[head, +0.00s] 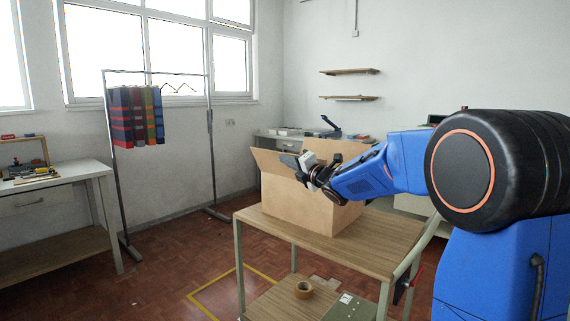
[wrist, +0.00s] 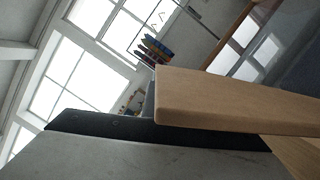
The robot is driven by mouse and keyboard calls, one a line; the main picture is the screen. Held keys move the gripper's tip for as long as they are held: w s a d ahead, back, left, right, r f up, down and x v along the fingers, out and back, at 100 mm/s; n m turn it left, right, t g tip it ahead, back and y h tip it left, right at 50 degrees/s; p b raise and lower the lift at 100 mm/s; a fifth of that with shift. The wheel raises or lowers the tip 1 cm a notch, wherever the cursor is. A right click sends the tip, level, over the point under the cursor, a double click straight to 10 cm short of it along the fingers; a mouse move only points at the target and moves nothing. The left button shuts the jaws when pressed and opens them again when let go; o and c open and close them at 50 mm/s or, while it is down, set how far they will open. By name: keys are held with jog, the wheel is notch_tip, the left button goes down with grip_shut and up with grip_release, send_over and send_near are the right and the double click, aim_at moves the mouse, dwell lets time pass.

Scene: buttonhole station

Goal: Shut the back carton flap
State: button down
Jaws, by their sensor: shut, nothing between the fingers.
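An open cardboard carton (head: 305,209) stands on a wood-topped table (head: 385,240) in the head view. One flap (head: 267,162) sticks out and up at its left side. My gripper (head: 288,160) is shut and empty at the top of the carton, close to that flap. My wrist partly hides the carton's opening, so I cannot tell how every flap stands. In the wrist view a cardboard panel (wrist: 235,103) lies right beside my gripper's dark finger edge. I cannot tell whether they touch, or which flap this is.
A tape roll (head: 303,290) and a green board (head: 349,306) lie on the table's lower shelf. A garment rack (head: 209,150) with coloured cloths (head: 137,116) stands at the back left. A workbench (head: 60,180) is at the left. Floor between them is clear.

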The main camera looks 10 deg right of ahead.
dwell(0.3)
jog(key=shift+w+d+r+m, duration=0.45)
jog(key=shift+d+r+m, duration=0.2)
jog(key=shift+m, duration=0.35)
jog(key=w+d+f+m+g, duration=0.1)
jog(key=w+d+m, duration=0.2)
jog(key=d+m, duration=0.1)
jog(key=w+d+f+m+g, duration=0.2)
jog(key=w+d+m, duration=0.1)
jog(key=d+m, duration=0.2)
jog(key=w+d+f+m+g, duration=0.2)
jog(key=w+d+m, duration=0.2)
jog(key=m, duration=0.3)
jog(key=shift+d+f+m, duration=0.1)
jog(key=shift+d+m, duration=0.2)
jog(key=shift+d, duration=0.05)
jog(key=shift+w+d+f+m+y, duration=0.1)
jog(key=shift+d+f+m+y, duration=0.15)
jog(key=shift+f+m, duration=0.2)
jog(key=shift+w+d+f+m+y, duration=0.1)
jog(key=shift+f+m+y, duration=0.2)
jog(key=shift+f, duration=0.25)
jog(key=shift+w+d+f+h, duration=0.1)
jog(key=shift+f+h, duration=0.15)
jog(key=shift+f, duration=0.4)
